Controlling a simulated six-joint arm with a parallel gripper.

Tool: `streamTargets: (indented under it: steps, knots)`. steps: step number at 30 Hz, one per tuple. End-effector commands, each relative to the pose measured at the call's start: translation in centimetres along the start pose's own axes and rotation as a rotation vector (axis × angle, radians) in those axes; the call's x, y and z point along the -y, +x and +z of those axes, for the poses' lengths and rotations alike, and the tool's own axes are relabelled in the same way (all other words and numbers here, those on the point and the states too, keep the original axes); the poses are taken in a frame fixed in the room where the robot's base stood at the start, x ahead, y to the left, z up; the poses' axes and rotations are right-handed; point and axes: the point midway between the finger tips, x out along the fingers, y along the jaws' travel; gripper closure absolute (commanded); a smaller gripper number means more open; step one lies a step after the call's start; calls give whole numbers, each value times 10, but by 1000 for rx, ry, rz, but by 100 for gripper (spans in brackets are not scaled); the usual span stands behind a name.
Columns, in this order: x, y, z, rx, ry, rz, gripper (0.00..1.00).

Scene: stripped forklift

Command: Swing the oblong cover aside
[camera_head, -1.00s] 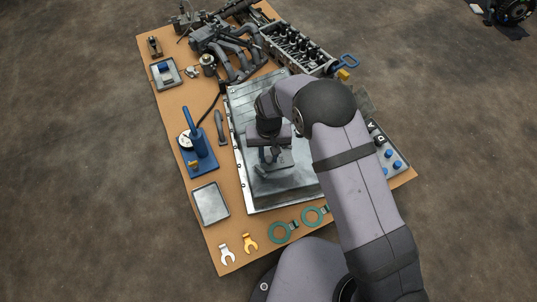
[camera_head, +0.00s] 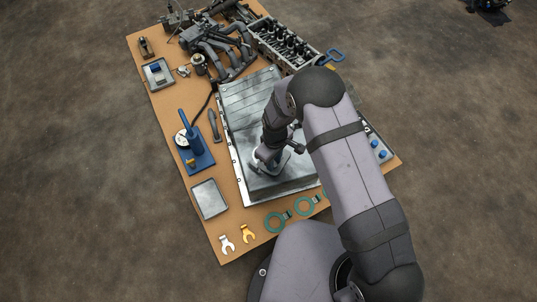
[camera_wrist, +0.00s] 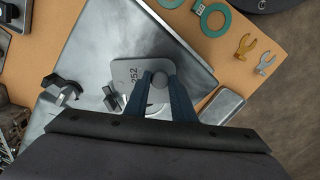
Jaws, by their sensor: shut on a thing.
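The oblong cover (camera_wrist: 124,72) is a flat grey plate with rounded corners, marked 252, lying on the grey metal housing (camera_wrist: 190,38). A round knob (camera_wrist: 160,80) stands on it. My gripper (camera_wrist: 160,88) has its two blue fingers on either side of this knob and is shut on it. In the wrist view a pale curved edge shows beside the fingers, partly hidden; I cannot tell how much of an opening is uncovered. In the head view my gripper (camera_head: 268,158) is over the front half of the housing (camera_head: 250,100), and my wrist hides much of the cover.
A dark clamp-like part (camera_wrist: 62,92) rises from the housing beside the cover. A blue hand-lever tool (camera_head: 194,150) and a shallow grey tray (camera_head: 209,199) lie left of the housing. Green rings (camera_head: 275,221) and two small forks (camera_head: 248,234) lie at the bench's front edge.

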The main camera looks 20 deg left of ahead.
Motion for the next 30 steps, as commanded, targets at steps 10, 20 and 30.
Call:
streamTargets:
  steps: [10,20,30]
  knots:
    - [-13,-2,22,2,-325,-2,100]
    - [-32,-1,38,2,-637,-2,100]
    - [-51,0,45,1,-915,-2,100]
